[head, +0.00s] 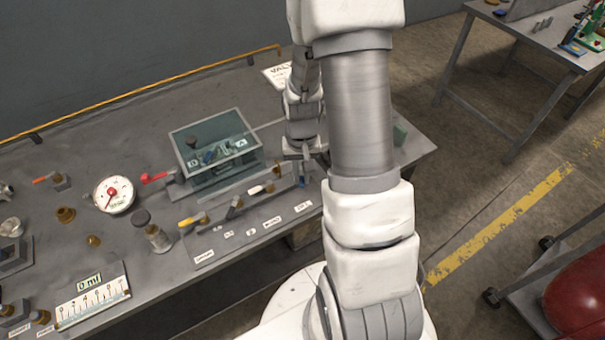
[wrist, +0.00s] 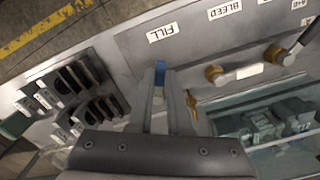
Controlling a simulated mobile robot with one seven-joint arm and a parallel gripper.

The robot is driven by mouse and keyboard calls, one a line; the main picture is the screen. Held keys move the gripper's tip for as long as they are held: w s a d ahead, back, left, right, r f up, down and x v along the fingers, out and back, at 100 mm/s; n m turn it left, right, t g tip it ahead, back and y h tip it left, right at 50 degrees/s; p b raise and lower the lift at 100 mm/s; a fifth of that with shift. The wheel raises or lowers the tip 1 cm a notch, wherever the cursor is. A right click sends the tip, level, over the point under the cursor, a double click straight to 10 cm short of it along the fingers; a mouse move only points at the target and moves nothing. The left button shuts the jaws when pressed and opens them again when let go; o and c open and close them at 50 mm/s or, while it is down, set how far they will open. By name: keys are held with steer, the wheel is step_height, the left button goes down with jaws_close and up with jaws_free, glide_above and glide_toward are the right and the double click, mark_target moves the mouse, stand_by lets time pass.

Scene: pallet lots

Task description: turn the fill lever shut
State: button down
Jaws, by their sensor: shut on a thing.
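The fill lever has a blue end (wrist: 160,68), which shows between my fingers in the wrist view, just below the FILL label (wrist: 166,33). My gripper (wrist: 160,88) is shut on this lever, one finger on each side of it. The fingers hide much of the lever, so its exact angle is hard to tell. In the head view my gripper (head: 304,160) is at the right end of the valve row, and my arm hides part of that area. The FILL label (head: 303,207) lies in front of it.
A clear glass-like box (head: 215,155) stands close left of my gripper. Other levers include a white one (head: 257,189) and a yellow one (head: 187,222). Dark slotted blocks (wrist: 75,90) sit left in the wrist view. A round gauge (head: 114,194) stands farther left.

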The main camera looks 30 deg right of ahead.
steer(key=m, duration=0.1)
steer(key=a+m, duration=0.1)
steer(key=m, duration=0.1)
steer(key=shift+w+b, duration=0.3)
steer(key=m, duration=0.1)
steer(key=w+m, duration=0.1)
steer(key=m, duration=0.1)
steer(key=shift+a+m, duration=0.3)
steer(key=shift+a, duration=0.1)
steer(key=m, duration=0.2)
steer(key=w+m+p, duration=0.1)
steer(key=shift+a+r, duration=0.1)
steer(key=shift+a, duration=0.15)
steer(key=shift+w+m+p, duration=0.25)
steer(key=shift+m+p, duration=0.05)
steer(key=shift+m, duration=0.5)
steer(key=shift+w+m+p, duration=0.25)
steer(key=shift+m, duration=0.55)
steer(key=c, duration=0.8)
jaws_free()
steer(key=shift+c, duration=0.2)
